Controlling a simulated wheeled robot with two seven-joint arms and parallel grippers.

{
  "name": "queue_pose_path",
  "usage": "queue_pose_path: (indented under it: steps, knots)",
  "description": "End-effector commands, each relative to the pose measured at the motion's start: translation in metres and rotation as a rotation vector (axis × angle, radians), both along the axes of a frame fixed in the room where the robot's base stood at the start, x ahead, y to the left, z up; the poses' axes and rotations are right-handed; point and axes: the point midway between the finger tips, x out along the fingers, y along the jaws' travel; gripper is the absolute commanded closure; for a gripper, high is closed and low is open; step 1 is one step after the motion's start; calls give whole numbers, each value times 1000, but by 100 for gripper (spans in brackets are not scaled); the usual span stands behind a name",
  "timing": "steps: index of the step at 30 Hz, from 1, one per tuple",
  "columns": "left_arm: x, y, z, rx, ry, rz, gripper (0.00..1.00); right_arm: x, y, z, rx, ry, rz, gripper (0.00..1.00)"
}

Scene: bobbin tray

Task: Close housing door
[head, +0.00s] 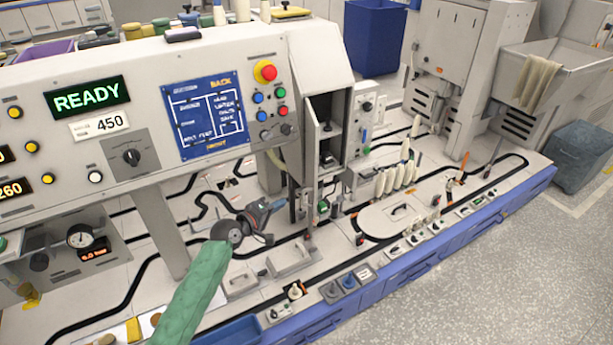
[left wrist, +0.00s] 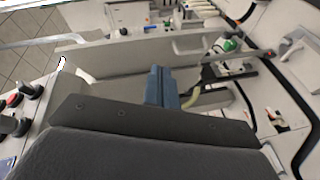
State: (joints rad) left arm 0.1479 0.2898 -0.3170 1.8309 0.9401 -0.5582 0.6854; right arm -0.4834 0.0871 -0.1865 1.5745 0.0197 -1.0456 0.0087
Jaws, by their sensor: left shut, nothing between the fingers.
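The housing (head: 322,60) is a tall light-grey box at the right end of the control panel. Its front opening shows a dark interior. The housing door (head: 309,150) is a narrow grey panel standing open, seen nearly edge-on at the opening's left side. In the left wrist view a long pale panel (left wrist: 110,55), which looks like the door, runs across behind the fingers. My left gripper (head: 277,205) is shut and empty, low in front and to the left of the door. Its blue fingers also show in the left wrist view (left wrist: 163,88); I cannot tell if they touch the panel.
The control panel (head: 200,60) with knobs and a red button (head: 265,71) overhangs the left side. White bobbins (head: 396,178) stand on the deck to the right of the housing. A low pale cover (head: 400,212) lies on the deck at front right. Black tracks cross the deck.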

Motion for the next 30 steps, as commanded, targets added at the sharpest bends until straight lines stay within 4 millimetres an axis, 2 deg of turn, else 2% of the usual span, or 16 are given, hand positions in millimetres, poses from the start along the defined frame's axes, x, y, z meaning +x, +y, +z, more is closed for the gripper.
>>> queue_pose_path:
  steps: [3,6,13,17,30]
  knots:
    - [8,6,21,-202,13,70,100,11,2,0,12,-63,-3,42]
    - [12,11,30,-296,23,106,100,17,3,1,18,-93,-5,42]
    - [17,8,33,-346,52,114,100,18,2,-2,17,-101,-4,42]
    - [30,-1,35,-344,52,113,100,16,-1,-13,14,-105,-2,42]
    - [92,-44,35,-341,51,112,100,0,-17,-61,-1,-136,8,42]
